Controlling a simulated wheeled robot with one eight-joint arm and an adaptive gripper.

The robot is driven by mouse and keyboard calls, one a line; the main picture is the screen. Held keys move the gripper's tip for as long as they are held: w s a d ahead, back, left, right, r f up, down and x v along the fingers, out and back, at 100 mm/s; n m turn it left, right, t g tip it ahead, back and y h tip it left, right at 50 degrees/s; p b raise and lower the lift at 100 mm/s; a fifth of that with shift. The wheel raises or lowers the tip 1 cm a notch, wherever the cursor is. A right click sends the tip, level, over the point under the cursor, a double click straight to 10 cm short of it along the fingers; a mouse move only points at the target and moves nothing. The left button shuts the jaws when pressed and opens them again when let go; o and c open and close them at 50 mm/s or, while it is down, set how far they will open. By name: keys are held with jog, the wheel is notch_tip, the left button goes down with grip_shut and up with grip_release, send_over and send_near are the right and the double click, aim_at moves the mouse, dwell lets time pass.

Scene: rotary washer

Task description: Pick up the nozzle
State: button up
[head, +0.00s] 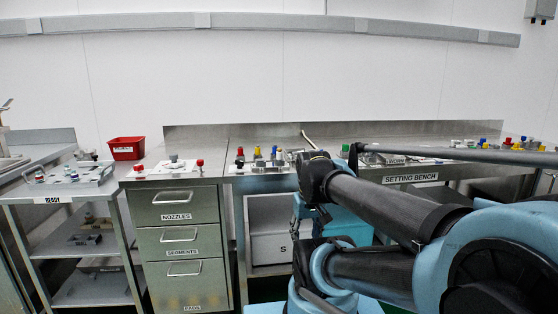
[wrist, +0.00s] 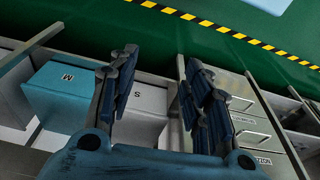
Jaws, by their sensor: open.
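Several small nozzle-like parts stand on the benches in the head view, and I cannot tell which one is the nozzle. More parts with red, yellow and blue tops (head: 258,153) stand on the bench to the right. My gripper (wrist: 160,65) is open and empty in the wrist view. Its fingers hang over the bench's lower front, away from these parts. In the head view my arm hides part of the bench.
A red bin (head: 126,148) stands at the back left. The setting bench (head: 410,179) carries more small parts at right. A teal M bin (wrist: 66,92) and white S bin (wrist: 147,103) lie below my gripper. Green floor (wrist: 230,70) is clear.

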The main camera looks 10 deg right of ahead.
jog(key=w+r+n, duration=0.3)
jog(key=w+r, duration=0.7)
jog(key=r, duration=0.3)
notch_tip(320, 180, up, 18)
jog(key=n+g, duration=0.2)
jog(key=n, duration=0.7)
send_over(279, 151)
jog(key=w, duration=0.1)
jog(key=f, duration=1.1)
jog(key=shift+d, duration=0.3)
jog(key=shift+a+f, duration=0.2)
jog(key=shift+f, duration=2.55)
jog(key=shift+c, duration=0.6)
grip_shut()
